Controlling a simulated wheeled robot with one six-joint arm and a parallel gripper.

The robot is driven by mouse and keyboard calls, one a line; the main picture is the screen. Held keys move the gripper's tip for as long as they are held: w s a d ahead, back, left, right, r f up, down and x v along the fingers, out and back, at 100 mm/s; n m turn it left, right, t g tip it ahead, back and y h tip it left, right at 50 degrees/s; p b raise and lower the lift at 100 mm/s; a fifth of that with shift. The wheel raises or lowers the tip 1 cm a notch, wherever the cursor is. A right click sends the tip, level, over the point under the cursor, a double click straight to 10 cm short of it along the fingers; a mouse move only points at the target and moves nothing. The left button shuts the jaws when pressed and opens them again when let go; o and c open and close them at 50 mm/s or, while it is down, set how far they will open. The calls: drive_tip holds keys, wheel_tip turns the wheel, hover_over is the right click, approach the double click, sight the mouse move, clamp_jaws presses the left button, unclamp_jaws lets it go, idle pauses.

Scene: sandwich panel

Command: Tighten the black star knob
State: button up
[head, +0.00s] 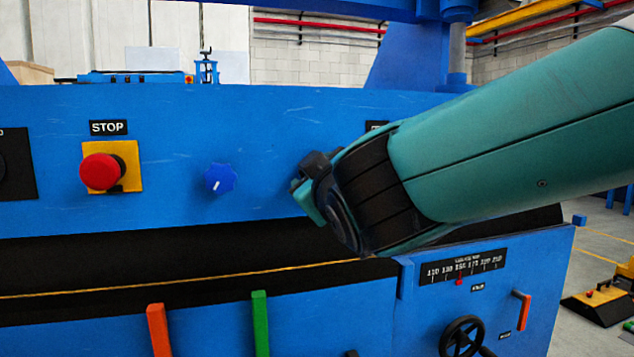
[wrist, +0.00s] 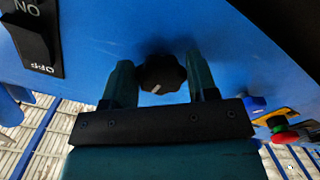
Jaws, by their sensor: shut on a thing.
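The black star knob (wrist: 160,74) is on the blue panel in the wrist view, with a pale mark on its face. My gripper (wrist: 158,80) has one teal finger on each side of the knob and is shut on it. In the head view my gripper (head: 318,190) is at the panel, right of the blue knob. The black star knob is hidden there behind my gripper and arm.
A blue star knob (head: 219,178) and a red STOP button (head: 100,171) on a yellow plate are to the left. A black ON/OFF switch (wrist: 33,38) is close by in the wrist view. Orange (head: 158,330) and green (head: 260,323) levers and a black handwheel (head: 462,337) are below.

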idle(0.3)
drive_tip(key=o, duration=0.9)
drive_tip(key=shift+s, duration=0.1)
drive_tip(key=shift+b+v, duration=0.35)
drive_tip(key=shift+v, duration=8.3)
